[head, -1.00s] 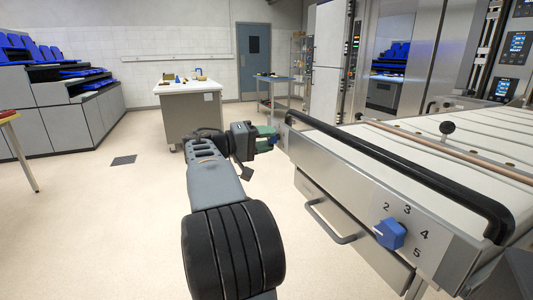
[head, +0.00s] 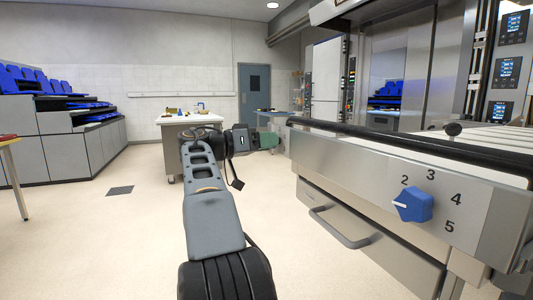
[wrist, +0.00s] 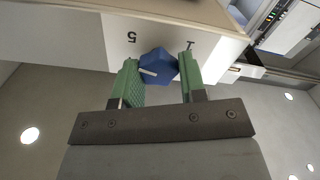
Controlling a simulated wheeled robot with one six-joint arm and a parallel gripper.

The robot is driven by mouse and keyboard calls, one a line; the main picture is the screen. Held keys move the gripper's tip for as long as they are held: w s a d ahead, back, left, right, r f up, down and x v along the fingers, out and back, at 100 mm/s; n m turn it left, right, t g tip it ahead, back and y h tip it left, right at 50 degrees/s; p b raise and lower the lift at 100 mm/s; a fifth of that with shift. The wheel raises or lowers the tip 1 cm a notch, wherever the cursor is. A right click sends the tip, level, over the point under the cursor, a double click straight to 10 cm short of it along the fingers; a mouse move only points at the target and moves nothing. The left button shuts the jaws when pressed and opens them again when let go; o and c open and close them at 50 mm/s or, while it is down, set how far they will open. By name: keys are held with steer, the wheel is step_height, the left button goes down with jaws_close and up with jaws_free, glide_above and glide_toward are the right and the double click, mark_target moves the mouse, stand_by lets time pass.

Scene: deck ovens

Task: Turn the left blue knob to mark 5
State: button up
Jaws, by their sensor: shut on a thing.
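In the wrist view, a blue knob (wrist: 159,66) on a pale panel sits between the green fingers of my gripper (wrist: 160,80). The gripper is shut on this knob. Its white pointer line faces left in this view, on the side of an upside-down mark 5 (wrist: 131,37). A mark 1 (wrist: 190,45) shows by the other finger. Other marks are hidden, and I cannot tell the exact mark pointed at. In the head view, my gripper (head: 267,140) is at the far left end of the machine front, and its knob is hidden.
A second blue knob (head: 414,205) on the steel front (head: 350,170) has marks 2 to 5 in view; its pointer faces left. A drawer handle (head: 338,228) sticks out below. A black rail (head: 400,145) runs along the top edge.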

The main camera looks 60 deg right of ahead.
steer(key=shift+m+b, duration=0.95)
steer(key=shift+m, duration=0.55)
steer(key=o, duration=0.9)
steer(key=shift+a, duration=0.1)
steer(key=p+v, duration=0.3)
steer(key=v, duration=1)
steer(key=shift+w+a, duration=0.25)
steer(key=shift+w, duration=0.05)
